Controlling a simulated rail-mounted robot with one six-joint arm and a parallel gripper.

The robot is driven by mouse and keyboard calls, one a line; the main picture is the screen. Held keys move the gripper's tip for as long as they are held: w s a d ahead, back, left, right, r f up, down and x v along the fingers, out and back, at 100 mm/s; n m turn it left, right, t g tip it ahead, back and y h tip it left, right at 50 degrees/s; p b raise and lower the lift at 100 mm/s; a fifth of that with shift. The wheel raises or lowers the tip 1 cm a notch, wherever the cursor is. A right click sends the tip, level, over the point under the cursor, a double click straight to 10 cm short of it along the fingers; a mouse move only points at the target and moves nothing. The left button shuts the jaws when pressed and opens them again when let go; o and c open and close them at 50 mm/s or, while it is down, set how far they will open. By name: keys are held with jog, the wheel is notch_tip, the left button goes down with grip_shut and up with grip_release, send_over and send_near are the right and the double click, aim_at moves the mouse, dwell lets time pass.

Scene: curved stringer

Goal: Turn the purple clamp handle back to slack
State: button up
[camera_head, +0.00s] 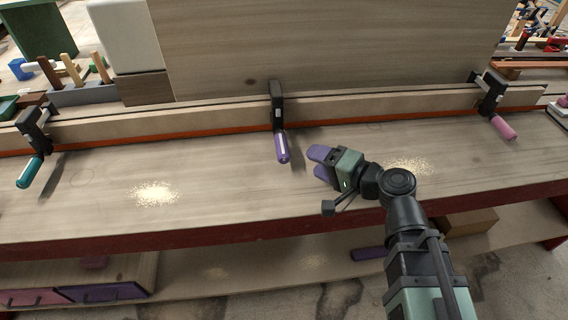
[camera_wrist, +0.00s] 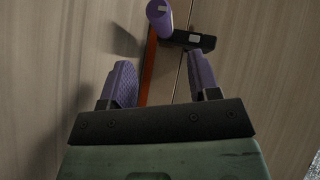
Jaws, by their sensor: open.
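The purple clamp handle (camera_head: 283,148) hangs down from a black clamp (camera_head: 277,106) on the long board at the middle of the bench, tilted slightly. In the wrist view the handle (camera_wrist: 158,20) shows end-on at the top centre, with the black clamp body (camera_wrist: 190,40) beside it. My gripper (camera_head: 320,163) is just right of the handle in the head view, apart from it. Its purple fingers are spread and empty; in the wrist view my gripper (camera_wrist: 162,75) has the handle beyond the fingertips, roughly between them.
A teal-handled clamp (camera_head: 30,170) stands at the left and a pink-handled clamp (camera_head: 502,126) at the right. A tall wooden panel (camera_head: 330,45) rises behind the board. Sawdust piles (camera_head: 154,193) lie on the bench top. The bench surface around my gripper is otherwise clear.

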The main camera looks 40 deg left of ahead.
aim_at(283, 148)
jog(key=shift+r, duration=0.15)
jog(key=b+x, duration=0.2)
jog(key=x, duration=0.8)
jog(key=shift+a, duration=0.4)
jog(key=c, duration=0.9)
